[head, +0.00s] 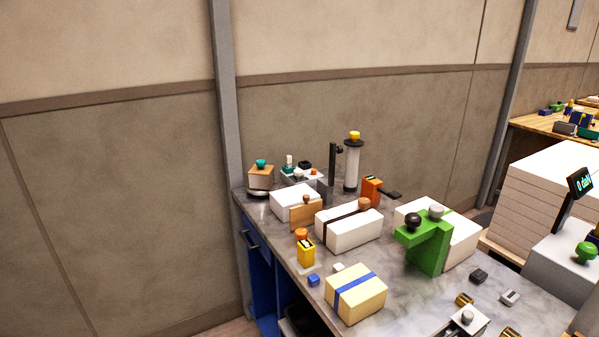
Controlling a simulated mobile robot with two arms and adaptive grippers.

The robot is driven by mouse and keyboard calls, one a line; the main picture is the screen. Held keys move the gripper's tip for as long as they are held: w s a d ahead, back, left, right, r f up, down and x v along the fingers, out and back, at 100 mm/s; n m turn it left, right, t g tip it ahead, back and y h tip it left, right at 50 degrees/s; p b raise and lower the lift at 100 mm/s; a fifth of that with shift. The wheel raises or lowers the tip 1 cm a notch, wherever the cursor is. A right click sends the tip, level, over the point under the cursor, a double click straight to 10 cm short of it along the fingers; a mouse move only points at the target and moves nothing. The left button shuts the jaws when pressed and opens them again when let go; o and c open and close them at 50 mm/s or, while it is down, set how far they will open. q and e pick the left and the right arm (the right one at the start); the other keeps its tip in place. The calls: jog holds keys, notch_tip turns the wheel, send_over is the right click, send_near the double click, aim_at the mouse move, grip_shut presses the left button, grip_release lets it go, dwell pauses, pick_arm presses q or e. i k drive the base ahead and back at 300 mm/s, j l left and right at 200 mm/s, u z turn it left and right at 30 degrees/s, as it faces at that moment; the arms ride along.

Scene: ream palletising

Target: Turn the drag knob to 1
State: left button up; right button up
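I cannot tell for sure which part is the drag knob, and no number 1 is legible. A green bracket-like device (428,250) stands on the grey worktop (420,300), with a black round knob (413,220) and a grey round knob (436,211) on top. A small metal unit with a round knob (467,317) sits at the bottom edge, partly cut off. A green knob (586,251) is on a grey box (560,262) at the right. Neither of my grippers is in view.
Wrapped packages (348,230) and a cream package with a blue band (355,294) crowd the worktop. A clear cylinder with a yellow cap (352,165) stands at the back. Small metal pieces (509,297) lie front right. A white stack (545,195) stands beyond.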

aim_at(298, 172)
jog(key=i+j, duration=0.95)
